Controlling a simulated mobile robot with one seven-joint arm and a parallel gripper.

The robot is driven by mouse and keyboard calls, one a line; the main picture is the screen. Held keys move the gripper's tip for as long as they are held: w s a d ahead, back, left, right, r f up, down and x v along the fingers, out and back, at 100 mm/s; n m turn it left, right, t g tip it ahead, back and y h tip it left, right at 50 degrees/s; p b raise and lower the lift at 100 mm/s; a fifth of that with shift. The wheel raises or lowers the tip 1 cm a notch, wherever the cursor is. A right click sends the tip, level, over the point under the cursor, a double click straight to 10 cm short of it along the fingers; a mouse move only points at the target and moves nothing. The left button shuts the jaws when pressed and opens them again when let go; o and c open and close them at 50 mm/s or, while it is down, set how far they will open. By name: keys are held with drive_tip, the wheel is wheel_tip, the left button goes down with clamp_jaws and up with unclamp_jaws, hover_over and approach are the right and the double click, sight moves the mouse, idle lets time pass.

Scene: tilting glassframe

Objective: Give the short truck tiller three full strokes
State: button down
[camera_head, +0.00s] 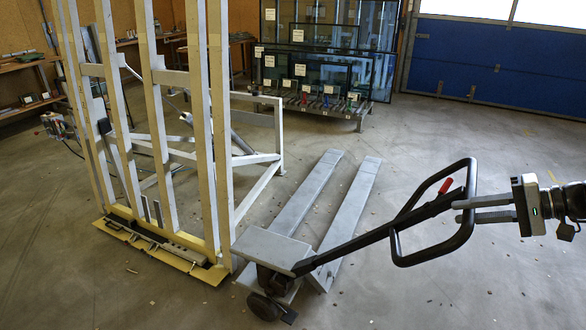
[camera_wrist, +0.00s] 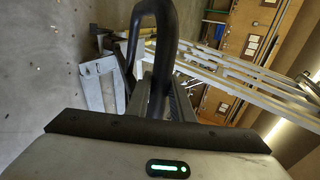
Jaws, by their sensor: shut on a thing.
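The pallet truck's black tiller (camera_head: 375,235) slopes up to the right from the truck's base to a black loop handle (camera_head: 461,238) with a small red lever (camera_head: 445,186). My gripper (camera_head: 462,210) comes in from the right and is shut on the tiller at the loop. The truck's grey body (camera_head: 270,246) sits at the lower middle, with its two forks (camera_head: 352,208) pointing away along the floor. In the wrist view, the black loop (camera_wrist: 163,15) rises in front of the gripper. The exact contact at the fingertips is hard to see there.
A tall pale glass frame (camera_head: 220,130) on a yellow-edged base (camera_head: 190,262) stands close to the truck's left. A rack of glass panes (camera_head: 318,85) stands at the back. The floor right of the forks and in front of the blue door (camera_head: 490,65) is clear.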

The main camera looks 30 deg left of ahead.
drive_tip(key=a+r+p, duration=0.1)
drive_tip(key=a+r, duration=0.2)
drive_tip(key=a, duration=0.1)
drive_tip(key=shift+s+a+r, duration=0.15)
drive_tip(key=shift+a+r, duration=0.25)
drive_tip(key=a+r+p, duration=0.2)
drive_tip(key=a+r, duration=0.3)
drive_tip(key=a, duration=0.3)
drive_tip(key=shift+s+a+r+p, duration=0.2)
drive_tip(key=shift+a+p, duration=0.15)
drive_tip(key=a+r+p, duration=0.3)
drive_tip(key=a+r, duration=0.1)
drive_tip(key=a, duration=0.5)
drive_tip(key=d+f+b, duration=0.3)
drive_tip(key=d+f, duration=0.3)
drive_tip(key=d, duration=0.4)
drive_tip(key=d+f+b, duration=0.3)
drive_tip(key=d+f, duration=0.3)
drive_tip(key=d, duration=0.5)
drive_tip(key=shift+w+b, duration=0.2)
drive_tip(key=shift+b, duration=0.1)
